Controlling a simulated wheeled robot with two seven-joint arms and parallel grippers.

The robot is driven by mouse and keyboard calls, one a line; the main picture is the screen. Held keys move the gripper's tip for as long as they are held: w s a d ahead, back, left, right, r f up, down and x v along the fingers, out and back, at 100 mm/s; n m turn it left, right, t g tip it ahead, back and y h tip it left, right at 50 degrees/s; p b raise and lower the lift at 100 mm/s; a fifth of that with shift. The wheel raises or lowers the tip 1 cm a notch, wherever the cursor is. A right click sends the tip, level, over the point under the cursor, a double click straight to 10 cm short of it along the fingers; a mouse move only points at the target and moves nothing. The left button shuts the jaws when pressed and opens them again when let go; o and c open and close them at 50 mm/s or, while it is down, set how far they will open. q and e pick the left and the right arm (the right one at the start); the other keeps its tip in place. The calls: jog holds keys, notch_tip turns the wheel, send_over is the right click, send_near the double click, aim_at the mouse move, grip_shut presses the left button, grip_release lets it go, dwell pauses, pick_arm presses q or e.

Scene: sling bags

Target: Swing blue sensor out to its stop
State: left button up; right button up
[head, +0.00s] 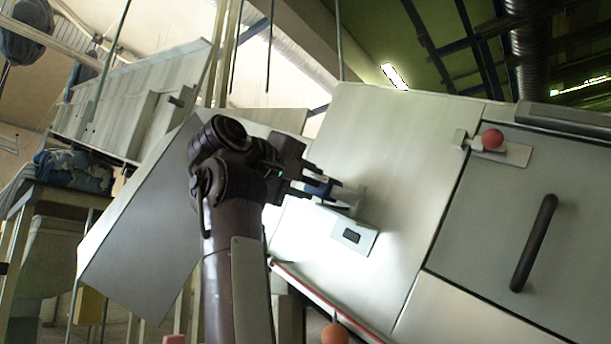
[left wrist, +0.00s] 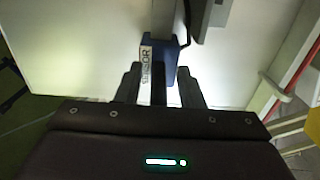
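The blue sensor (head: 322,187) is a small block on a grey bracket (head: 348,200) at the front of a pale machine panel. In the left wrist view the blue sensor (left wrist: 160,55) has a white label strip on its left side and a dark cable at its upper right. My left gripper (head: 313,187) is at the sensor, with one finger on each side of it. In the left wrist view the fingers (left wrist: 160,85) stand close along both sides; I cannot tell whether they press on it. My right gripper is not in view.
A small light plate with a dark window (head: 352,237) is below the bracket. To the right is a grey door with a black handle (head: 534,243) and a red knob (head: 492,139). A large tilted grey panel (head: 140,240) stands behind my left arm. An orange ball (head: 334,334) shows at the bottom.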

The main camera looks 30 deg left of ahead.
pick_arm(q)
jog(key=shift+s, duration=0.3)
jog(key=shift+c, duration=0.3)
jog(key=shift+s, duration=0.1)
jog(key=shift+c, duration=1.3)
grip_shut()
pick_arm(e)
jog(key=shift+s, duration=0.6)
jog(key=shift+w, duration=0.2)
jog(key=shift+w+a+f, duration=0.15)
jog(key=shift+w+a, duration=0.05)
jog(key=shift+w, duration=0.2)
pick_arm(q)
jog(key=shift+s, duration=0.1)
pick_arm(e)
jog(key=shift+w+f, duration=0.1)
